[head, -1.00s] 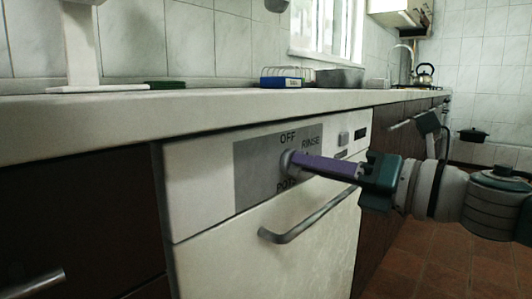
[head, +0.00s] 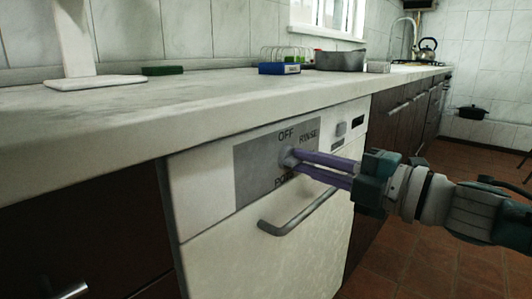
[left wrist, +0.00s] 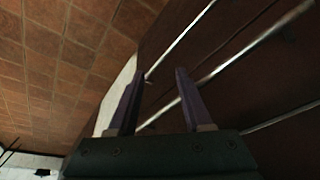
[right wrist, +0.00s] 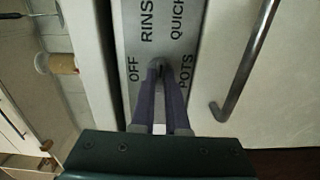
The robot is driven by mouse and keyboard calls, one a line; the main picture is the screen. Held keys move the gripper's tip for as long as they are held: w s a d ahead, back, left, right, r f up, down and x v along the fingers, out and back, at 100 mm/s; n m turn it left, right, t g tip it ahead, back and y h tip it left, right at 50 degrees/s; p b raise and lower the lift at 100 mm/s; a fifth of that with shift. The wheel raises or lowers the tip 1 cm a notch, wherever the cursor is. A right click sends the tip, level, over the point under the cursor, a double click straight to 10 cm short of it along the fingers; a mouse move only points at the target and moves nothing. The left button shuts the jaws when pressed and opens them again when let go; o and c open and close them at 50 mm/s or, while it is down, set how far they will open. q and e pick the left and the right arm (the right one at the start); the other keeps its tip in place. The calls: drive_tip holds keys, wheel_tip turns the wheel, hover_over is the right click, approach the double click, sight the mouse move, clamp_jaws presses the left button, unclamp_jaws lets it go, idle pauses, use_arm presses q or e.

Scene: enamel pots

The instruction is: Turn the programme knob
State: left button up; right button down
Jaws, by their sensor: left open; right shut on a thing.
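The programme knob (head: 287,156) is a small grey knob on the grey label panel (head: 250,180) of a white dishwasher front. My right gripper (head: 298,159) comes from the right, its purple fingers shut on the knob. The right wrist view shows the fingertips (right wrist: 160,70) meeting at the knob, with OFF, RINSE, QUICK and POTS printed around it. The fingers hide part of the knob, and I cannot tell its pointer direction. My left gripper (left wrist: 152,88) is open and empty in the left wrist view, in front of dark cabinet fronts; it is outside the head view.
The dishwasher's bar handle (head: 300,213) sticks out just below the knob. The worktop (head: 190,108) runs above, with a green sponge (head: 163,70), a blue box (head: 279,68) and a grey pot (head: 340,60). Tiled floor (head: 385,262) is open at right.

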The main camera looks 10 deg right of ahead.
drive_tip(key=m+p, duration=0.1)
drive_tip(key=m, duration=0.4)
drive_tip(key=shift+m, duration=0.3)
idle(0.4)
drive_tip(key=c, duration=0.9)
unclamp_jaws()
drive_tip(key=shift+s+p, duration=0.1)
drive_tip(key=shift+p, duration=0.25)
